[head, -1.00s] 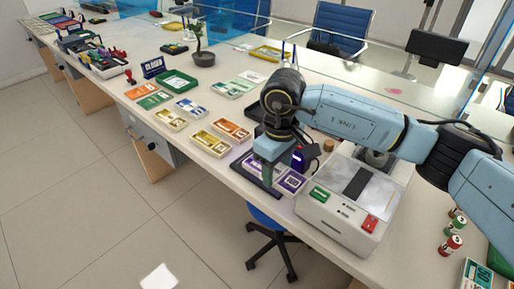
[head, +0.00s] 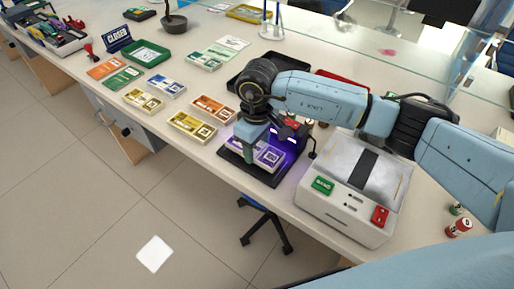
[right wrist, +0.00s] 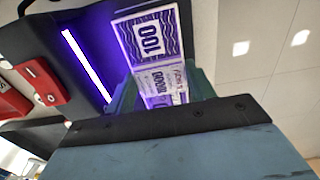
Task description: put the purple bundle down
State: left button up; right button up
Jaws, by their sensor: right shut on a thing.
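The purple bundle (head: 269,156) is a banknote stack with white and purple print; it reads 100 in the right wrist view (right wrist: 150,38). It is at the lit purple lamp, over a dark flat pad (head: 236,168). My right gripper (head: 250,158) points down and is shut on the bundle, with its green fingers on both sides in the right wrist view (right wrist: 162,88). I cannot tell whether the bundle touches the pad. The gripper hides part of the bundle. My left gripper is not in view.
A grey counting machine (head: 345,200) with green and red buttons stands right of the pad. Orange (head: 213,108) and yellow (head: 192,127) bundles lie to the left. A black tray (head: 240,80) is behind. The counter's front edge is close to the pad.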

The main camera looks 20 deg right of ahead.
jog(key=shift+f, duration=0.65)
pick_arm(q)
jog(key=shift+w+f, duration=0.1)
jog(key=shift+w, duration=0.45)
pick_arm(e)
jog(key=shift+w, duration=0.1)
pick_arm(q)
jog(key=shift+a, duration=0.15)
pick_arm(e)
jog(key=shift+f, duration=0.15)
jog(key=o, duration=1.1)
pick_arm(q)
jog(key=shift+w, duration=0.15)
